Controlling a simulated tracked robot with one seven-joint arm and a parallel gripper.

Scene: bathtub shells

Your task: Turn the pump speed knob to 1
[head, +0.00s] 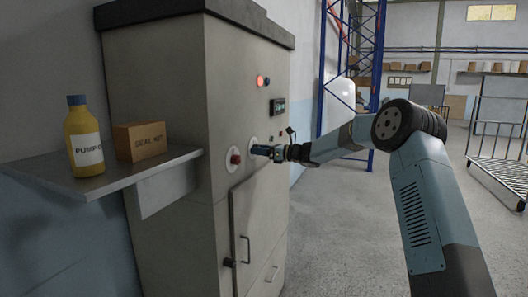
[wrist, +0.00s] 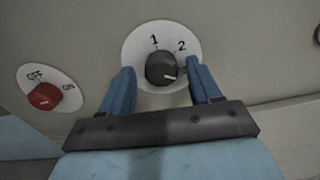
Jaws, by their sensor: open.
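The dark round pump speed knob (wrist: 161,68) sits on a white dial plate (wrist: 136,48) in the cabinet front. The numbers 1 and 2 show above it, 1 at upper left and 2 at upper right. A white mark on the knob points right and slightly down, away from the 1. My gripper (wrist: 162,76) is open, with one blue finger on each side of the knob; I cannot tell whether either finger touches it. In the head view my gripper (head: 272,152) is at the cabinet front, partly hiding the dial plate (head: 254,141).
A red switch knob (wrist: 45,96), marked OFF and apparently ON, is left of the dial. The grey cabinet (head: 155,110) has a lit red lamp (head: 261,81) and a display (head: 278,106). A shelf (head: 110,184) holds a yellow bottle (head: 84,140) and a box (head: 139,141).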

